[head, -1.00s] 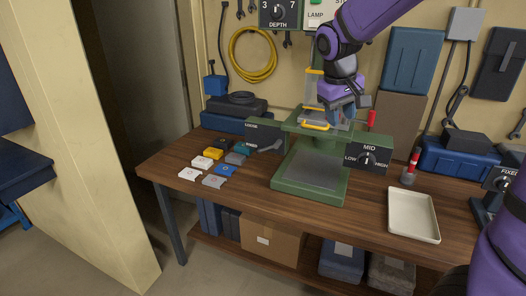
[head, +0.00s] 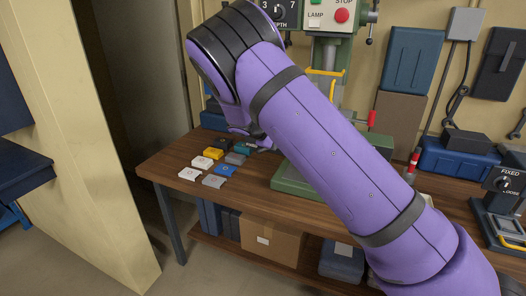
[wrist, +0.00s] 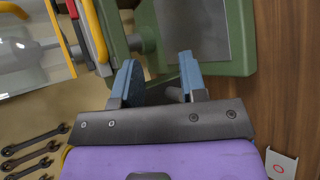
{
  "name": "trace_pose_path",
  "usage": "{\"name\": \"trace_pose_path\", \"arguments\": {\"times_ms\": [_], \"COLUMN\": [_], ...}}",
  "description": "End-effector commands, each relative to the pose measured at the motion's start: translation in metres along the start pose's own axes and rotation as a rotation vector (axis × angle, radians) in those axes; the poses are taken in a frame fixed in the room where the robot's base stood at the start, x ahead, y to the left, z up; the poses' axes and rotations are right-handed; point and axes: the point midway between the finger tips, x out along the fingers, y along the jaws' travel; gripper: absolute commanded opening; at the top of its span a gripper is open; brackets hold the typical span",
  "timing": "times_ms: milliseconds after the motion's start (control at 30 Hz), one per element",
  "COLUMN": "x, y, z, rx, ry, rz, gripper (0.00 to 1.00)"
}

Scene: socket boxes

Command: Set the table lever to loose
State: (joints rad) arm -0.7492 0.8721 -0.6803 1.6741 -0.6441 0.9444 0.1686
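The green drill press (head: 290,178) stands on the workbench, mostly hidden behind my arm in the head view. Its dark side lever (head: 265,146) barely shows past my arm, and the lever's label plate is hidden. In the wrist view my gripper (wrist: 160,80) is open, with two blue finger pads apart. A dark grey rounded end, which looks like the lever (wrist: 174,94), lies between the pads, nearer the right one. I cannot tell whether it touches. The press's green base (wrist: 238,40) is just beyond the fingers.
Several small coloured boxes (head: 213,153) lie left of the press. A white box (wrist: 281,165) shows at the wrist view's lower right. A fixture with a FIXED and LOOSE knob (head: 501,184) stands at the right. Wrenches (wrist: 35,150) hang on the wall.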

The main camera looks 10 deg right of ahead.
Motion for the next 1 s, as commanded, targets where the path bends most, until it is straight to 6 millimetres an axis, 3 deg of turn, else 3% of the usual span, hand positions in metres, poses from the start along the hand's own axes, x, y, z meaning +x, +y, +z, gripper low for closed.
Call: {"name": "trace_pose_path", "arguments": {"times_ms": [200, 500, 733, 1000], "x": [-0.009, -0.034, -0.048, -0.032], "y": [-0.035, -0.088, -0.111, -0.101], "z": [-0.055, -0.119, -0.140, -0.146], "rx": [-0.108, -0.242, -0.290, -0.294], "ry": [0.015, 0.067, 0.097, 0.098], "rz": [0.231, 0.536, 0.654, 0.663], "gripper": [0.39, 0.39, 0.39, 0.39]}}
